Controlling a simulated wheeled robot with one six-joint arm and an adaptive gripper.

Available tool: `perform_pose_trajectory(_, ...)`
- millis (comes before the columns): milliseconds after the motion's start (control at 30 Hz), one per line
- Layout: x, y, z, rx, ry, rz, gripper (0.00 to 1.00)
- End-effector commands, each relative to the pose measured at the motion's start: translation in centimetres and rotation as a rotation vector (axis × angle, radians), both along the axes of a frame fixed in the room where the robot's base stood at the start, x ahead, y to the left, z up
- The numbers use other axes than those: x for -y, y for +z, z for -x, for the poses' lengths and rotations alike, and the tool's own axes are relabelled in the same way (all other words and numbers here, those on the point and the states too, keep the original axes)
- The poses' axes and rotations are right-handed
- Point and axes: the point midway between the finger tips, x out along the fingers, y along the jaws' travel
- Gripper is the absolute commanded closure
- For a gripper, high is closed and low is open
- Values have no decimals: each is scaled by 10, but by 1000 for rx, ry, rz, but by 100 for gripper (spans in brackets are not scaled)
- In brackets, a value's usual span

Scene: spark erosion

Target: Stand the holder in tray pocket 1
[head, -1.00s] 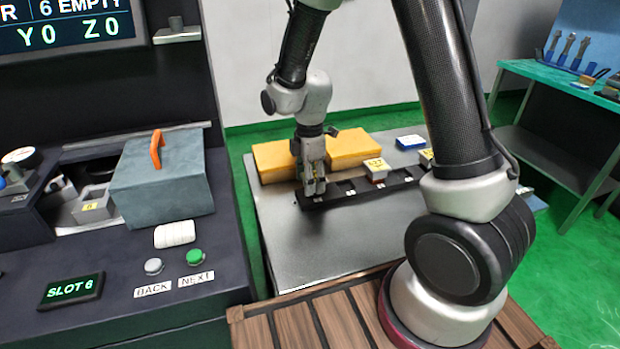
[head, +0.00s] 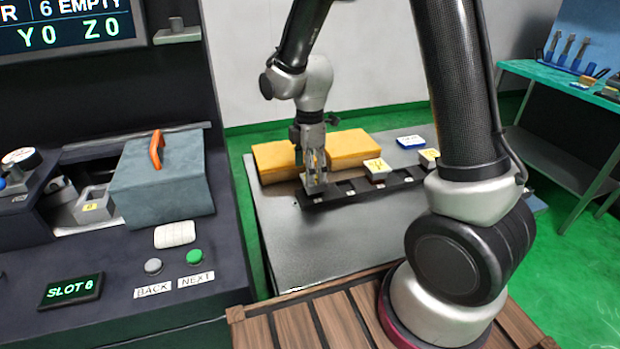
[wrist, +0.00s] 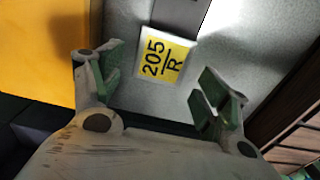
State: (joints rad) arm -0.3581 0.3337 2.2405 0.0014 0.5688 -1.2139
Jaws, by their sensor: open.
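The holder (wrist: 165,58), a pale block with a yellow label reading 205 R, shows in the wrist view between and just beyond my two green-tipped fingers. My gripper (wrist: 163,92) is open, with a gap between each finger and the label. In the head view my gripper (head: 316,182) points down at the left end of the black tray (head: 365,190). The holder there is mostly hidden by the fingers. It appears upright at the tray's leftmost pocket; how deep it sits I cannot tell.
Two yellow-orange blocks (head: 350,146) stand close behind the tray. Other labelled holders (head: 377,168) stand farther right in it. A blue-labelled item (head: 410,141) lies behind. The grey table (head: 310,245) is clear in front. The machine with a grey box (head: 165,180) stands left.

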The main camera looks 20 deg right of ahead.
Motion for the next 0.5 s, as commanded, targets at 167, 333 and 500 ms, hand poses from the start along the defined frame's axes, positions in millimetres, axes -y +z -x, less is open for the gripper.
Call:
perform_pose_trajectory(167,0,44,-1,5,0,-2,24)
perform_pose_trajectory(333,0,73,-1,3,0,-1,24)
perform_pose_trajectory(500,0,86,0,0,0,0,24)
